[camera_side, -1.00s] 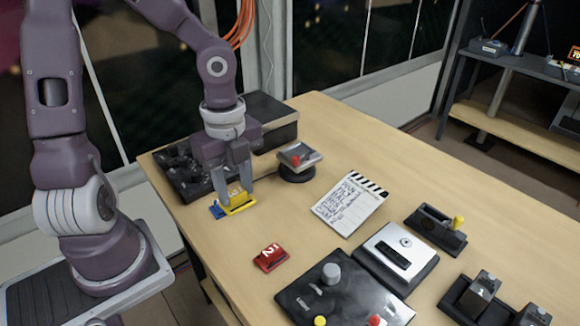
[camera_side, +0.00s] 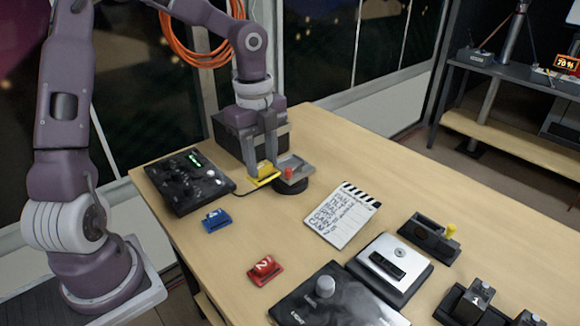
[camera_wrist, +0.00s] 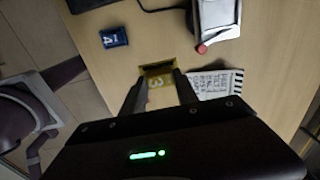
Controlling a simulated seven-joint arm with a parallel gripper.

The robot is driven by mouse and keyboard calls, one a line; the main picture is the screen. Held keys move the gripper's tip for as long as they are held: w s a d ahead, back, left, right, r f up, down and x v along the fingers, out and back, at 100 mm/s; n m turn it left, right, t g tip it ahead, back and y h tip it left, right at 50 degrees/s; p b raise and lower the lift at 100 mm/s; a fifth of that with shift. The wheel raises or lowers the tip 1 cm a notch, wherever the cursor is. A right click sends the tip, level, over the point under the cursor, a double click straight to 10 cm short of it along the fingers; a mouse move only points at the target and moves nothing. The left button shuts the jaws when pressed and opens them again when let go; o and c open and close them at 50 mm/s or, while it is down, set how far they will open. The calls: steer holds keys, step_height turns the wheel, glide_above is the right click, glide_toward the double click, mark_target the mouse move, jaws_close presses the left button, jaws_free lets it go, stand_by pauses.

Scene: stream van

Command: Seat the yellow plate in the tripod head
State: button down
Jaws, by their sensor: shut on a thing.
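My gripper (camera_side: 266,170) is shut on the yellow plate (camera_side: 261,178), which it holds just left of the tripod head. In the wrist view, the yellow plate (camera_wrist: 158,78), marked 3, sits between the fingertips (camera_wrist: 160,90). The tripod head (camera_side: 296,168) is a grey top on a round black base, with a red knob at its front. In the wrist view, the tripod head (camera_wrist: 217,14) is up and right of the plate, apart from it, with its red knob (camera_wrist: 201,48) nearest. My fingers partly hide the plate in the side view.
A blue plate (camera_side: 216,220) and a red plate (camera_side: 264,269) lie on the table. A black control panel (camera_side: 185,181) with a cable is at left. A clapperboard (camera_side: 341,214) lies in front of the tripod head, and a silver-topped box (camera_side: 388,265) is further right.

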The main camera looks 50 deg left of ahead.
step_height(320, 180, up, 3)
glide_above(290, 165)
step_height(290, 165, down, 10)
steer(key=shift+r, duration=0.15)
steer(key=c, duration=0.9)
jaws_free()
